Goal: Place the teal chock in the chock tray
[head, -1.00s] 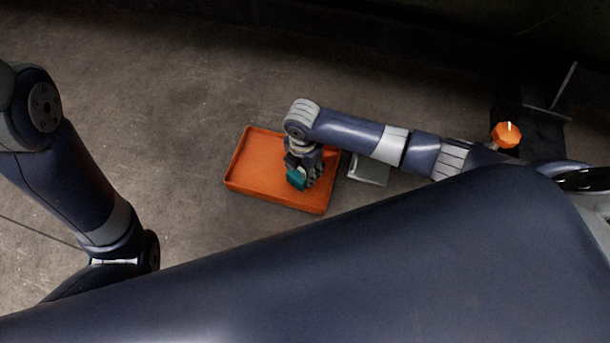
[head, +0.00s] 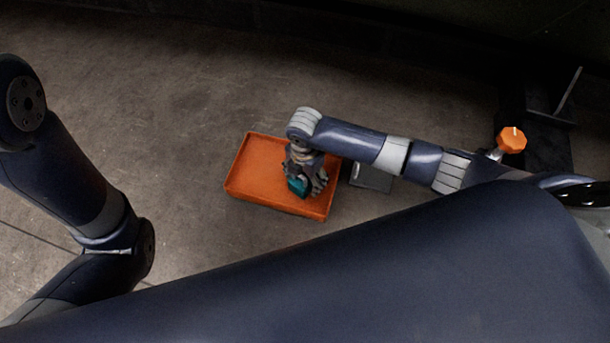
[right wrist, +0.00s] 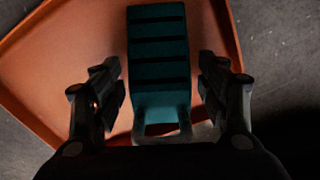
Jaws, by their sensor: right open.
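The teal chock (head: 298,187) is at the orange chock tray (head: 257,166), inside its outline and partly hidden by my right gripper (head: 306,184) in the head view. In the right wrist view the chock (right wrist: 158,60) shows dark ridges and a loop handle at its near end, with the tray (right wrist: 60,60) behind it. My right gripper (right wrist: 162,95) is open, its fingers on either side of the chock with gaps between. Whether the chock's underside rests on the tray floor is hard to tell. My left gripper is not in view; only its arm shows.
A grey flat object (head: 371,176) lies on the floor just right of the tray, partly under my right arm. An orange knob (head: 512,140) stands by a dark stand at the right. The concrete floor left of and behind the tray is clear.

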